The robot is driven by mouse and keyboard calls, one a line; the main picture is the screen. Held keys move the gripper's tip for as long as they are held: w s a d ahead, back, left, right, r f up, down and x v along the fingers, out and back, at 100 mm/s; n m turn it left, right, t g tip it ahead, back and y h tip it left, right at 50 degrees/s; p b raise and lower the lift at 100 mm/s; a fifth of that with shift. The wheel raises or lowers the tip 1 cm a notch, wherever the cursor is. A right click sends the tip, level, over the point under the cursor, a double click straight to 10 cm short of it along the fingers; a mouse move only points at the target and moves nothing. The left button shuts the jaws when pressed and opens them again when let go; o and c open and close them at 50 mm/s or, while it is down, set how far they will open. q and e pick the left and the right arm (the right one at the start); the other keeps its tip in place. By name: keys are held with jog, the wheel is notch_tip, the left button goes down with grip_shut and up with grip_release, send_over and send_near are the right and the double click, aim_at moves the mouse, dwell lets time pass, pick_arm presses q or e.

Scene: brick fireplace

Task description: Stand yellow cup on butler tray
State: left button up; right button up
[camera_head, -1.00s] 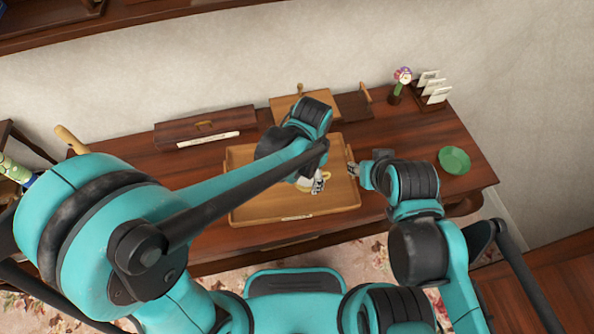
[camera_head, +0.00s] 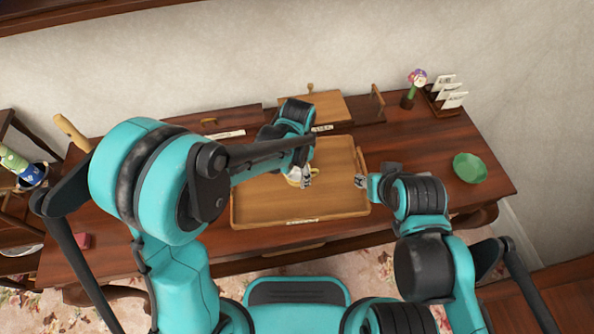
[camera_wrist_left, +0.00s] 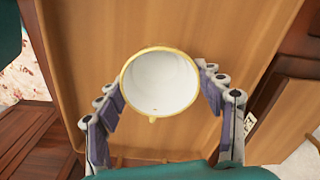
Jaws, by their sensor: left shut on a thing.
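The yellow cup (camera_head: 292,181) is upright over the middle of the wooden butler tray (camera_head: 262,210), partly covered by my left arm in the head view. In the left wrist view the cup (camera_wrist_left: 160,85) shows from above, with a white inside and a yellow rim. My left gripper (camera_head: 304,177) is shut on it, with a finger on each side in the wrist view (camera_wrist_left: 162,108). The tray fills much of that view (camera_wrist_left: 80,60). I cannot tell whether the cup's base touches the tray. My right gripper (camera_head: 361,181) is at the tray's right rim; its jaws are too small to read.
A green bowl (camera_head: 469,168) stands on the right of the wooden table (camera_head: 420,135). A flower holder (camera_head: 410,95) and a card rack (camera_head: 446,98) stand at the back right. A wooden box (camera_head: 313,105) is behind the tray. Bare table lies left of the tray.

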pick_arm(q)
jog(key=shift+f, duration=0.2)
jog(key=o, duration=1.2)
jog(key=shift+o, duration=0.2)
jog(key=shift+r, duration=0.1)
